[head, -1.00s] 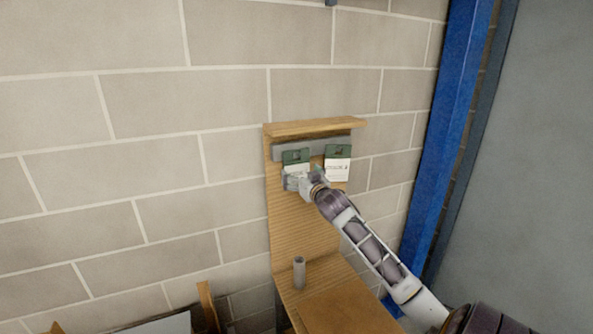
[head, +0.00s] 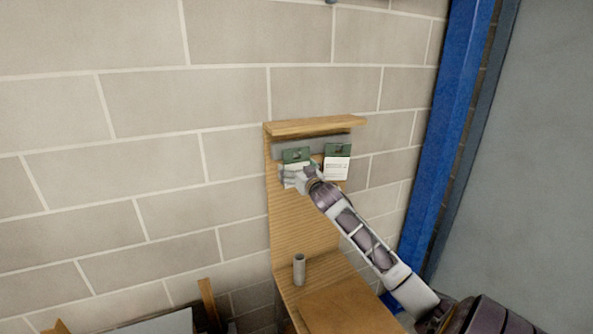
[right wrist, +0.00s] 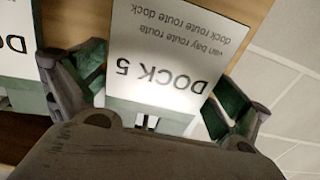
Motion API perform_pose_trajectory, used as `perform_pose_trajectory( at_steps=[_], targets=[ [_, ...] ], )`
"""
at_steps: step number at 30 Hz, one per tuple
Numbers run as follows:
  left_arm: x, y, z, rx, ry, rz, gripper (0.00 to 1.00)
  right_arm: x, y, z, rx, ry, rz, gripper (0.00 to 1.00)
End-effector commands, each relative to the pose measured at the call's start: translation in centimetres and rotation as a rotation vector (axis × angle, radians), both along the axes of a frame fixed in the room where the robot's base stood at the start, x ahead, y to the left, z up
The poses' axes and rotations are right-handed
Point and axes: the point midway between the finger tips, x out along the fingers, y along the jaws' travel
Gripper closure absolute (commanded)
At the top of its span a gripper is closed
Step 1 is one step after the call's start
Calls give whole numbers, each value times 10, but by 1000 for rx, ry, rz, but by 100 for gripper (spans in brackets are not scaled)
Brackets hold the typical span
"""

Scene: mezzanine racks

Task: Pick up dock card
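Two cards with green tops and white lower parts hang side by side on a wooden backboard in the head view. The left card (head: 296,155) is partly hidden by my right gripper (head: 296,178). The right card (head: 337,168) is in clear view. In the right wrist view, a white card (right wrist: 175,55) reading "DOCK 5" appears upside down between the spread fingers of my right gripper (right wrist: 155,88). The fingers are open, one on each side of the card; whether they touch it is unclear. My left gripper is not in view.
The wooden stand (head: 305,225) has a top ledge and a lower shelf with a grey cylinder (head: 299,269). A second card (right wrist: 15,45) shows at the left edge of the right wrist view. A blue post (head: 440,140) stands to the right; a block wall is behind.

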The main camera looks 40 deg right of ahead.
Motion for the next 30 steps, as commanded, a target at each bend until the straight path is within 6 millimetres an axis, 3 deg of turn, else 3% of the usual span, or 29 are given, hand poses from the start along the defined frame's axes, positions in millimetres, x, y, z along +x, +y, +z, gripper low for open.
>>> perform_pose_trajectory(
  at_steps=[1,7,30],
  targets=[
    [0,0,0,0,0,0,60,0,0,0,0,0,0,10],
    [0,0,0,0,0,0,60,0,0,0,0,0,0,35],
    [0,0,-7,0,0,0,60,-6,2,14,0,0,0,36]
  ],
)
